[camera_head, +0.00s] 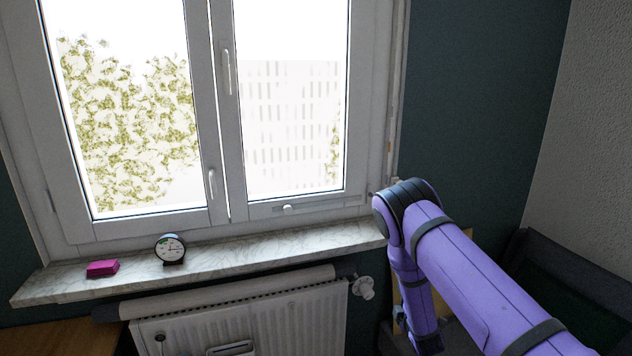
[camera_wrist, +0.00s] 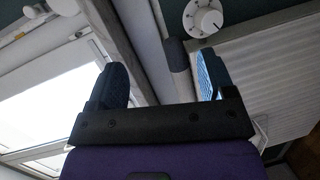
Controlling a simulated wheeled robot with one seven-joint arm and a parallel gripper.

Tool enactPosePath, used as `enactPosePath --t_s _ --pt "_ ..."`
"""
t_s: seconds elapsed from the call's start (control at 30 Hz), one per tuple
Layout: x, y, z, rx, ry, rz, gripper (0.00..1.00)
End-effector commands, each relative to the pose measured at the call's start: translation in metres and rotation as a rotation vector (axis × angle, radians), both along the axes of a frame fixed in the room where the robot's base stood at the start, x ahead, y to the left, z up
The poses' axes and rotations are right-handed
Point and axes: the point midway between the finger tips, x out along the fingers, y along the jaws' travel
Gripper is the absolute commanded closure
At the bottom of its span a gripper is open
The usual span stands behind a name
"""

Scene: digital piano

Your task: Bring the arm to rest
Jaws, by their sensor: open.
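My arm (camera_head: 470,275) is purple with dark bands. My gripper is not seen clearly in the head view. In the wrist view my gripper (camera_wrist: 160,88) shows two dark blue fingers set wide apart on a black bar. It is open, with nothing between the fingers. The radiator and its white valve knob (camera_wrist: 203,18) are beyond the right finger, and the window is on the left.
A marble sill (camera_head: 220,262) runs under the white window (camera_head: 225,120). A pink block (camera_head: 102,268) and a small round dial (camera_head: 170,249) stand on it. The white radiator (camera_head: 240,318) with its valve (camera_head: 363,287) is below. A dark piece of furniture (camera_head: 575,280) is at the right.

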Motion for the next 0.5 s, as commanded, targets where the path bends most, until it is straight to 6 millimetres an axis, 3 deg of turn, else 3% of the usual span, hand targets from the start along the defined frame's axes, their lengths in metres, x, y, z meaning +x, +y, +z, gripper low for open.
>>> enactPosePath --t_s 0.03,0.2,0.5 --pt "0.008 -0.001 0.021 0.036 0.012 -0.024 0.24" --pt "0.020 -0.006 0.073 0.158 0.086 -0.106 0.24" --pt "0.019 -0.014 0.167 0.378 0.210 -0.232 0.24"
